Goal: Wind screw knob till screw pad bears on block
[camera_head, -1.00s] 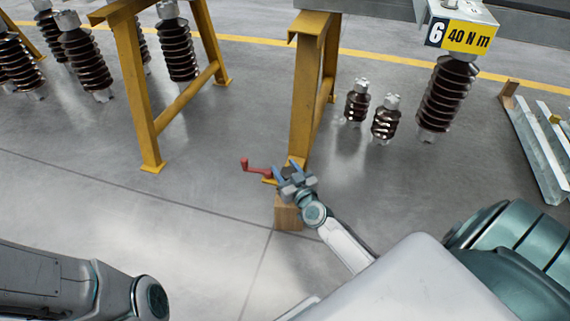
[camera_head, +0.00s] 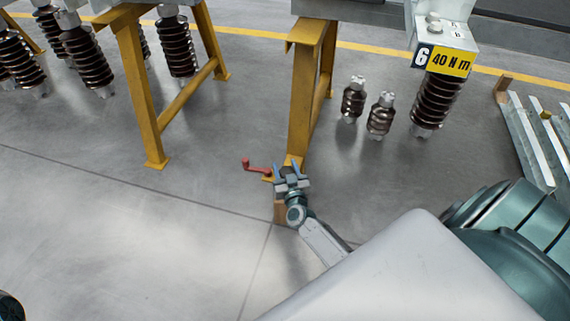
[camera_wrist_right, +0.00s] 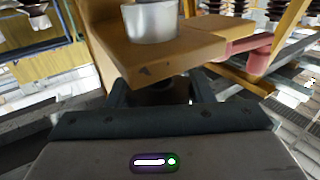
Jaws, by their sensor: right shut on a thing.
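My right gripper (camera_head: 288,170) is low by the foot of the yellow trestle leg. In the right wrist view (camera_wrist_right: 160,96) its two dark fingers are closed around a dark round part, which looks like the screw knob (camera_wrist_right: 163,84) and is mostly hidden. Just beyond the fingers is an orange-brown plate (camera_wrist_right: 190,48) with a silver cylinder (camera_wrist_right: 152,22) on it. I cannot tell the screw pad or its contact with a block. A wooden block (camera_head: 280,212) shows below the gripper, partly hidden by my arm. My left gripper is out of view.
A red crank handle (camera_head: 257,167) sticks out left of the gripper, and shows in the wrist view too (camera_wrist_right: 258,52). The yellow trestle leg (camera_head: 303,95) rises right behind. Brown insulators (camera_head: 380,117) stand to the right.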

